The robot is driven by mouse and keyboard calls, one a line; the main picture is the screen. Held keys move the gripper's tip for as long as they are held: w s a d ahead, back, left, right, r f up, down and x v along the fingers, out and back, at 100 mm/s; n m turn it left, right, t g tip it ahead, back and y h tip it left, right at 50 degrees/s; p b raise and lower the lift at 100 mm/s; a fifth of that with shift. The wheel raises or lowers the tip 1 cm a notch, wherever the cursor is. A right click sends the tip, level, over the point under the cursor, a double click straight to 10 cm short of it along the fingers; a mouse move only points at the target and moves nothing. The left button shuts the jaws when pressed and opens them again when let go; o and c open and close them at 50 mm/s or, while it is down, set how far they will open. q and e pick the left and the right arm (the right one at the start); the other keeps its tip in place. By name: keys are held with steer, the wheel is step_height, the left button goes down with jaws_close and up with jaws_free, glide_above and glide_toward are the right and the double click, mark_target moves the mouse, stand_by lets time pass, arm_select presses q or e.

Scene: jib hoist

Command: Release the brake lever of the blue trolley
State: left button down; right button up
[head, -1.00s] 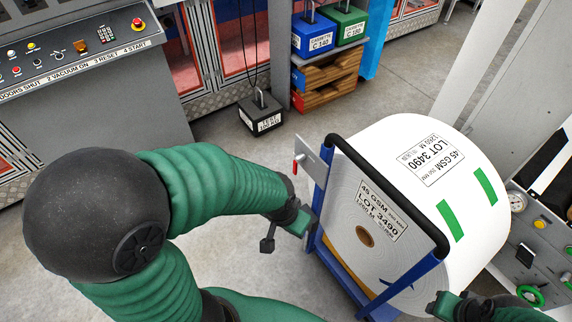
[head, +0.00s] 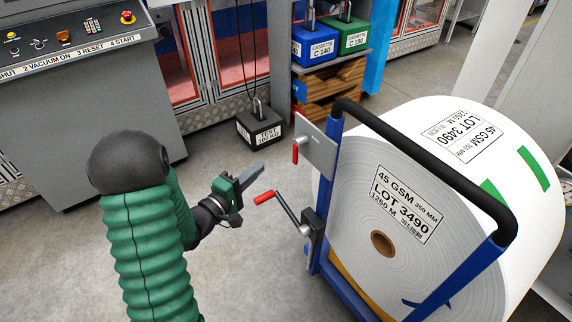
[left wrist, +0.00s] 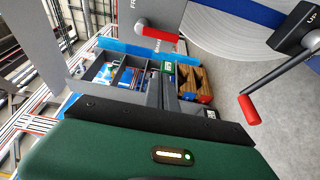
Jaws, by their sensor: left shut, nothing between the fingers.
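The blue trolley (head: 331,190) stands at the right with a black push handle (head: 425,165). A black block on its near left post carries a lever with a red grip (head: 264,197), pointing up and left. This grip also shows at the right of the left wrist view (left wrist: 250,110). Higher up, a grey plate (head: 318,150) holds a smaller red handle (head: 295,152), also seen in the left wrist view (left wrist: 160,34). I cannot tell which is the brake. My left gripper (head: 260,169) is shut and empty, left of the lever, apart from it. My right gripper is out of view.
A big white roll (head: 370,190) marked LOT 3490 fills the trolley. A black test weight (head: 258,129) sits on the floor behind my gripper. A control desk (head: 100,120) stands at the left, and a cassette shelf (head: 328,75) behind.

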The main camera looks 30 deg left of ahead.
arm_select(q)
steer(key=w+d+b, duration=0.3)
steer(key=w, duration=0.5)
steer(key=shift+w+d+b, duration=0.25)
steer(key=shift+d+b, duration=0.05)
steer(key=shift+d, duration=0.1)
